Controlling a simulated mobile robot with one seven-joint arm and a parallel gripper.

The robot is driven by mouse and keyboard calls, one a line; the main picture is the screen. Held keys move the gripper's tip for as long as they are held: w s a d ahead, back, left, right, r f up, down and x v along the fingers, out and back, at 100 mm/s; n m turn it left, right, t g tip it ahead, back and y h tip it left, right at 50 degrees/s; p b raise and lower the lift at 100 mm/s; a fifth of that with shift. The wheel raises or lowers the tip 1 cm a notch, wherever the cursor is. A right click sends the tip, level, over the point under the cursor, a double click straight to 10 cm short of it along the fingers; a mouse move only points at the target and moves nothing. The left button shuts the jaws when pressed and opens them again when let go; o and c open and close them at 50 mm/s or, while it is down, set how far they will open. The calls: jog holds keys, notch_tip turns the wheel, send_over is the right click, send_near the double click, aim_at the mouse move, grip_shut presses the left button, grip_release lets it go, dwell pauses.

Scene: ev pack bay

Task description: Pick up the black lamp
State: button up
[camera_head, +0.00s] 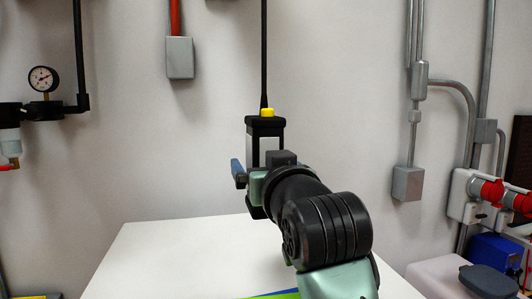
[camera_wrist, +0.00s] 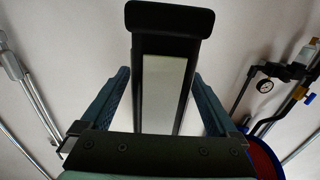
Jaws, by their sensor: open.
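The black lamp (camera_head: 265,125) is an upright black-framed box with a pale panel and a yellow piece on top. A thin black cord or rod rises from it out of the head view. Its lower end shows below my gripper, near the table's back edge; whether it touches the table is unclear. In the wrist view the lamp (camera_wrist: 165,20) shows a black end and a pale panel. My gripper (camera_wrist: 160,76) is open, with one blue finger on each side of the lamp and a visible gap at each. In the head view my gripper (camera_head: 240,172) partly hides the lamp's middle.
A white table (camera_head: 180,255) lies below, mostly bare, with a yellow-green and blue item (camera_head: 272,295) at its front edge. A pressure gauge (camera_head: 43,79) with pipes is on the left; grey conduits (camera_head: 420,80) and red connectors (camera_head: 487,190) are on the right. The wall is behind.

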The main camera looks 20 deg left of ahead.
jog(key=shift+p+x, duration=0.35)
jog(key=shift+x, duration=0.95)
jog(key=shift+r, duration=0.1)
grip_shut()
